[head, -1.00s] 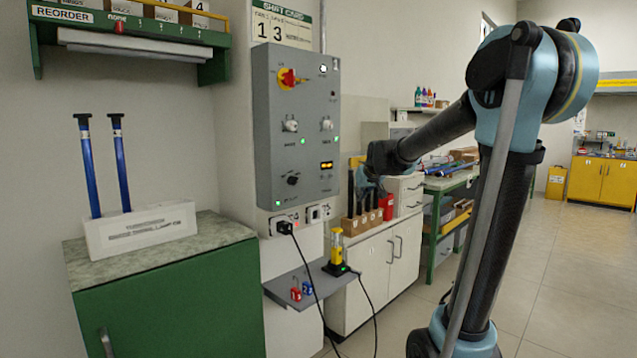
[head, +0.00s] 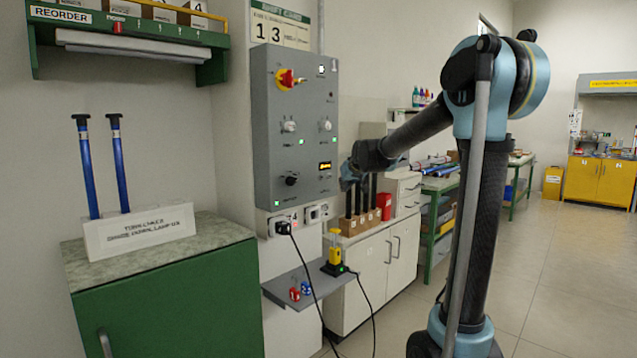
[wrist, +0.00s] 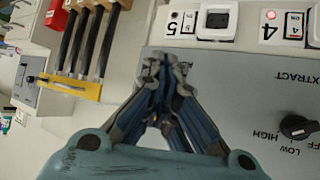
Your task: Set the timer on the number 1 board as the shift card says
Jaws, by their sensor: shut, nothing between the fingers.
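The grey number board (head: 265,150) is on the wall, with a red and yellow rotary switch (head: 288,79), several knobs and small green lights. Its lit orange display (head: 325,166) is low on the right; the digits are too small to read. The shift card (head: 282,27) above shows a large 1 and 3; its smaller print is unreadable. My gripper (head: 346,184) is shut and empty beside the board's lower right edge. In the wrist view, its closed fingertips (wrist: 164,62) overlap the board's face; the black EXTRACT knob (wrist: 295,127) is to their right.
Sockets (head: 314,214) sit just below the board, with a black plug (head: 282,228) and cable. A small shelf (head: 300,284) holds a yellow device (head: 335,250). A rack of dark rods (head: 352,224) and a red box (head: 384,206) stand on the cabinet nearby.

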